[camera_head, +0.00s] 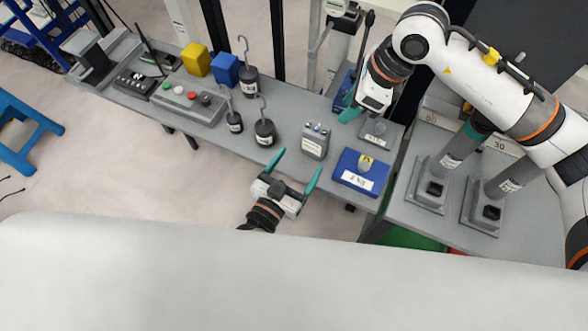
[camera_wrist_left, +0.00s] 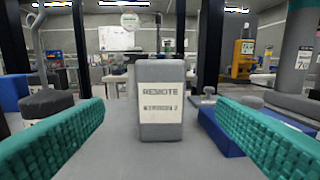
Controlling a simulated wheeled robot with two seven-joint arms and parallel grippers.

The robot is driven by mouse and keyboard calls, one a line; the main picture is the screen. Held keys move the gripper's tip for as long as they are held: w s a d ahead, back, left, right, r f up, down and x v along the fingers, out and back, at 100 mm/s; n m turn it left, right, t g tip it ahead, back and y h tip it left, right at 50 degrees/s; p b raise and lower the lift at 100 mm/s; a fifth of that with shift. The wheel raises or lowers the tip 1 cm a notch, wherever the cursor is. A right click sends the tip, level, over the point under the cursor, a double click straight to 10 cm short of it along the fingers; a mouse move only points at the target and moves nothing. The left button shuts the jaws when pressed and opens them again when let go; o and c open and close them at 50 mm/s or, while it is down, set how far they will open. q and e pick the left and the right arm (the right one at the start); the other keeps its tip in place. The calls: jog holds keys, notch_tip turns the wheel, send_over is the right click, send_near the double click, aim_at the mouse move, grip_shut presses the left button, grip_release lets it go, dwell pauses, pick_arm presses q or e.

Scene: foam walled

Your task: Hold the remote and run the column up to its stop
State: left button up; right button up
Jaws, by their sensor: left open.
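The remote (camera_head: 314,142) is a small grey box with a pale label and buttons on top. It stands upright on the grey bench. In the left wrist view the remote (camera_wrist_left: 160,128) stands straight ahead, centred between the green fingers, its label reading REMOTE. My left gripper (camera_head: 298,163) is open and empty at the bench's front edge, just short of the remote. My right gripper (camera_head: 362,106) hangs over the bench's back right, by a grey weight block; one teal finger shows and its opening is unclear. I cannot tell which upright is the column.
A blue 2 kg block (camera_head: 360,172) sits right of the remote. Hooked weights (camera_head: 265,131) and a grey button box (camera_head: 188,102) stand to the left. Yellow block (camera_head: 196,59) and blue block (camera_head: 225,70) lie behind. Grey cylinders on bases (camera_head: 430,188) stand at right.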

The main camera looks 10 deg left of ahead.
aim_at(319, 133)
pick_arm(q)
jog(key=x, duration=1.1)
jog(key=c, duration=1.1)
jog(key=shift+c, duration=0.2)
pick_arm(e)
grip_shut()
pick_arm(q)
jog(key=shift+s, duration=0.1)
dwell(0.3)
